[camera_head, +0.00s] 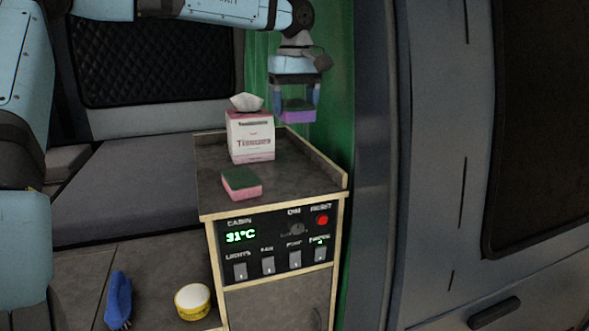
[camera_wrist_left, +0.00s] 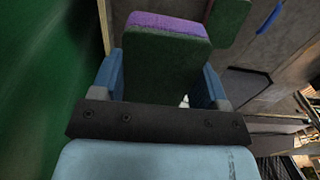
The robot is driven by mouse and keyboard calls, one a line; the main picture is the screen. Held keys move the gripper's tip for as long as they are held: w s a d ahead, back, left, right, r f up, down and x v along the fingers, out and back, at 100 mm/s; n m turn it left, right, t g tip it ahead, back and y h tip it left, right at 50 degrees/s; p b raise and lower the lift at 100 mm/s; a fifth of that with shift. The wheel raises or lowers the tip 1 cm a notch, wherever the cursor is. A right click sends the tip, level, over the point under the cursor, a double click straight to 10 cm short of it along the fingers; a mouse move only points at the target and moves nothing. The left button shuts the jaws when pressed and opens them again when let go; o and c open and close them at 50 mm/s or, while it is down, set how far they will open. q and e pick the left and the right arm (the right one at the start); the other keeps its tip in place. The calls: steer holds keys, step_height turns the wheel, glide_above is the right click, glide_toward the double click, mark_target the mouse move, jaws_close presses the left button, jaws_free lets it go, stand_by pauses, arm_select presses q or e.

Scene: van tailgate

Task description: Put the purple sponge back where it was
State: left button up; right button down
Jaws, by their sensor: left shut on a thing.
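The purple sponge (camera_head: 297,116), with a dark green layer, is held between the blue fingers of my left gripper (camera_head: 297,98). It appears above the back right corner of the cabinet top, by the green curtain, and seems clear of the surface. In the left wrist view the purple sponge (camera_wrist_left: 165,44) shows its broad green face, with a purple band along the top edge, between the fingers of the left gripper (camera_wrist_left: 160,78). A pink sponge (camera_head: 241,187) with a green top lies on the front of the cabinet top. My right gripper is not in view.
A tissue box (camera_head: 250,137) stands on the cabinet top (camera_head: 285,180), left of the held sponge. A raised rim (camera_head: 318,159) runs along its right side. The front has a control panel (camera_head: 281,243). A blue brush (camera_head: 118,300) and a yellow-and-white tub (camera_head: 192,302) are lower left.

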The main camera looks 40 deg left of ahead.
mark_target(295, 103)
arm_select(q)
step_height(295, 103, down, 15)
steer(key=p, duration=0.2)
steer(key=shift+w+a+p, duration=0.1)
steer(key=shift+p, duration=0.2)
steer(key=o, duration=0.9)
steer(key=shift+r, duration=0.15)
step_height(295, 103, up, 11)
steer(key=shift+f+b, duration=0.1)
steer(key=shift+b, duration=1.05)
steer(key=shift+r, duration=0.55)
steer(key=shift+f, duration=0.15)
